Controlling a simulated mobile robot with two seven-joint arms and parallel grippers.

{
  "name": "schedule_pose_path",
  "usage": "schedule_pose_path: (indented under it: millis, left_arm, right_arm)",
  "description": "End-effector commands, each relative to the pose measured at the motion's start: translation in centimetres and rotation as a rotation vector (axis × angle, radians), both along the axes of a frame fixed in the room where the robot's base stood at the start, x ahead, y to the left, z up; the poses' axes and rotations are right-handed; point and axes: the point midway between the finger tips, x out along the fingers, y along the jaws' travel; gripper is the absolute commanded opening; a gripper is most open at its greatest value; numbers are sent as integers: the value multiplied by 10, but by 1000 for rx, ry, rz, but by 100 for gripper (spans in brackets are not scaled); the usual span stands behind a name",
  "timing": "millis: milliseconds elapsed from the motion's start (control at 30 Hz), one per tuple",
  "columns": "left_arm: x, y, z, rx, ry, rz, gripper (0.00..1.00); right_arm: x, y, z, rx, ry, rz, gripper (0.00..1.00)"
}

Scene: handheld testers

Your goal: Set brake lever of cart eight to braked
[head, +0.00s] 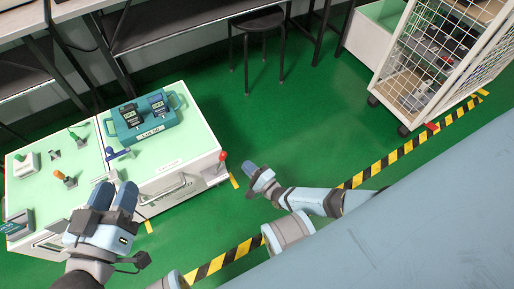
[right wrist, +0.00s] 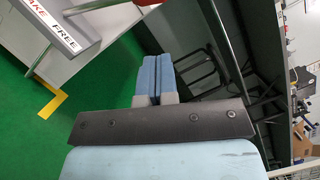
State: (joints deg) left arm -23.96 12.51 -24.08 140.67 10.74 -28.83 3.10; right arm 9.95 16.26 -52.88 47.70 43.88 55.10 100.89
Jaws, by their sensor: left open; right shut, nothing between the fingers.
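A white cart (head: 185,165) with a pale green top stands at the left in the head view; I cannot read its number. A brake lever with a red knob (head: 222,155) stands at its right end. In the right wrist view, a grey plate with a brake label (right wrist: 50,20), partly cut off, reads "FREE" at one end. My right gripper (head: 251,171) is shut and empty, just right of the lever and apart from it. Its closed blue fingers show in the right wrist view (right wrist: 157,75). My left gripper (head: 115,190) is open above the cart's front edge, holding nothing.
A teal tray (head: 160,133) with handheld testers sits on the cart top. A second green-topped unit (head: 35,190) adjoins at left. A black stool (head: 257,22) and a wire-sided shelf cart (head: 440,50) stand behind. Green floor (head: 290,120) is clear between them.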

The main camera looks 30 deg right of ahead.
Motion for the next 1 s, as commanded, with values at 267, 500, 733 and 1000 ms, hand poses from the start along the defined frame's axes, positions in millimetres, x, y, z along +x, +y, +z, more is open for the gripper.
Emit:
schedule_pose_path:
  millis: [267,500,733,1000]
  left_arm:
    - [-1,0,-11,21,32,-13,42]
    - [1,0,-7,19,21,-14,42]
    - [2,0,-6,19,19,-13,42]
    - [0,0,-5,16,24,-10,42]
  right_arm:
    - [34,28,12,0,-1,1,0]
    - [40,41,17,0,1,0,0]
    - [40,41,18,-1,1,0,0]
    - [40,41,20,-19,0,-1,0]
